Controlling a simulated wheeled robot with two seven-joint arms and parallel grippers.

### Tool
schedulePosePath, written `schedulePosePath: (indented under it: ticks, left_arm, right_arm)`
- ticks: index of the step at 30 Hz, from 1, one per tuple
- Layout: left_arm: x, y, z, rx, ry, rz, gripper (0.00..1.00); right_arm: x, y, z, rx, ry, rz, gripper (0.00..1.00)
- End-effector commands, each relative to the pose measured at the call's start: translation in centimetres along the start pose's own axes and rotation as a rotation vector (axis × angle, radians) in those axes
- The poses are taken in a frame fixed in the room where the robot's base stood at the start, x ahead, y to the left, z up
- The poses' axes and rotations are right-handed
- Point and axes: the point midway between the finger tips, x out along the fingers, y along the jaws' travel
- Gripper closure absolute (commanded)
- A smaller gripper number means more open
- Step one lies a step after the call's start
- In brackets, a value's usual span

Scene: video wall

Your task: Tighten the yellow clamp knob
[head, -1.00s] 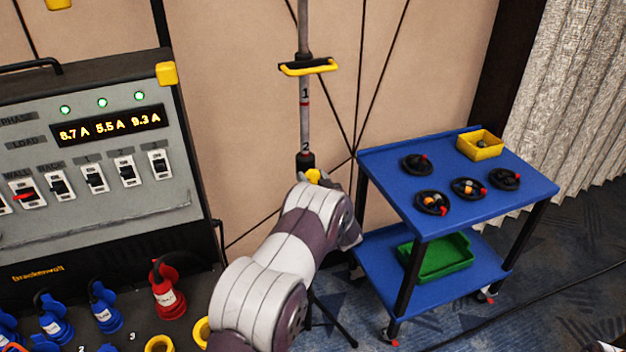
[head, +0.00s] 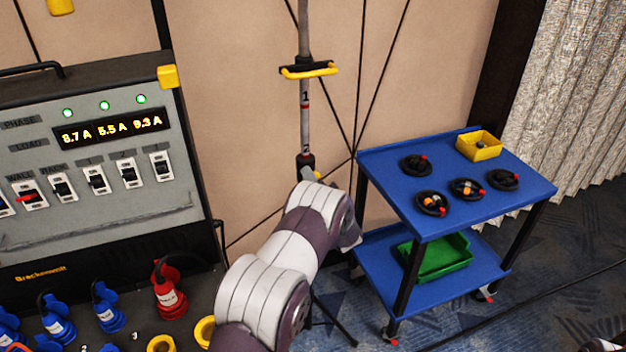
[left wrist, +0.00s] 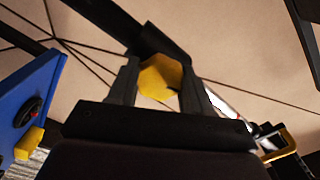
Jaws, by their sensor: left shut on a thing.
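The yellow clamp knob (left wrist: 160,77) sits between the two dark fingers of my left gripper (left wrist: 157,85) in the left wrist view. The fingers are shut on it. The pole carries the marks 1 and 2. My forearm hides the pole below the collar. My right gripper is not in view.
A yellow-and-black handle (head: 309,70) crosses the pole higher up.

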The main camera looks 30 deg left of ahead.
Motion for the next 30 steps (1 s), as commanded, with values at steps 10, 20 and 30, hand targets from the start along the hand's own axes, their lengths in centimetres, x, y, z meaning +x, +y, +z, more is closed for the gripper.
schedulePosePath:
  ticks: [10, 20, 30]
  left_arm:
    - [0.05, -0.20, -0.35, 0.196, 0.006, -0.004, 0.81]
    - [0.04, -0.14, -0.33, 0.268, 0.006, -0.004, 0.81]
    - [0.03, -0.12, -0.33, 0.273, 0.006, -0.004, 0.81]
  right_arm:
    - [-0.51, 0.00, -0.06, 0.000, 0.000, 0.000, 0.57]
    - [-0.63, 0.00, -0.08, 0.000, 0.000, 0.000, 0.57]
    - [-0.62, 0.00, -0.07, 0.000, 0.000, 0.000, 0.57]
